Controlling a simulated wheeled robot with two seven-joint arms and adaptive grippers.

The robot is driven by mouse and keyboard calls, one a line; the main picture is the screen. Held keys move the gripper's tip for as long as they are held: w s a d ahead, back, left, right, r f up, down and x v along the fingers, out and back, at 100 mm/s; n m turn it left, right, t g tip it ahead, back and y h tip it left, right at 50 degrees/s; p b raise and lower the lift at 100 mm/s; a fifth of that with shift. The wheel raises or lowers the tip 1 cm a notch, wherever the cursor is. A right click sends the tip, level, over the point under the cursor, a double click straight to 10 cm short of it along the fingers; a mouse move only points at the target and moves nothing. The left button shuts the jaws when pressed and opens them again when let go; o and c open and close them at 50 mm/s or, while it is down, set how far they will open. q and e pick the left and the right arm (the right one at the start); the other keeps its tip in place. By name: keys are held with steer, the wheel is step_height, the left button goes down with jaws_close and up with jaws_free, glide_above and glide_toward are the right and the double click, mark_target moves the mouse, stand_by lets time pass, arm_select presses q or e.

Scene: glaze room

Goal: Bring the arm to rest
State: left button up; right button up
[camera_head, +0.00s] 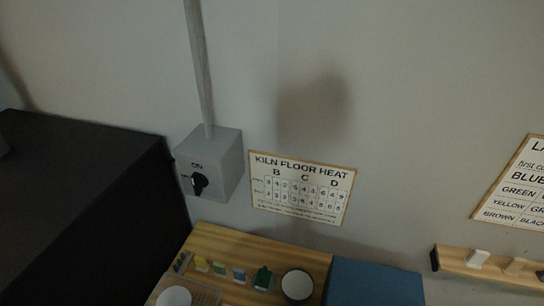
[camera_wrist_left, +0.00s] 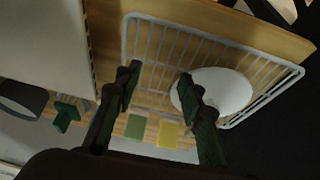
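My left gripper (camera_wrist_left: 160,75) shows in the left wrist view with its two dark fingers apart and nothing between them. It is over a wire rack (camera_wrist_left: 150,42) on a wooden bench. A white round dish (camera_wrist_left: 228,90) on the rack is partly hidden behind one finger. Neither gripper shows in the head view, and my right gripper is in no view.
The head view shows the wooden bench (camera_head: 240,240) with small coloured tiles (camera_head: 220,268), a green piece (camera_head: 263,278), a white-faced round bowl (camera_head: 297,285) and a blue box (camera_head: 372,284). A large black block (camera_head: 80,200) stands left, beside a grey switch box (camera_head: 215,160).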

arm_select(q)
steer(key=s+a+f+n+y, duration=0.3)
steer(key=s+a, duration=0.3)
steer(key=s, duration=0.5)
step_height(320, 180, down, 34)
steer(key=s+d+g+b, duration=0.1)
steer(key=s+g+b, duration=0.1)
steer(key=b, duration=0.2)
steer(key=s+f+m+g+h+b, duration=0.1)
steer(key=s+f+b, duration=0.3)
steer(key=s+f, duration=1.5)
step_height(320, 180, down, 2)
steer(key=shift+s+d+f, duration=0.2)
steer(key=shift+f, duration=0.05)
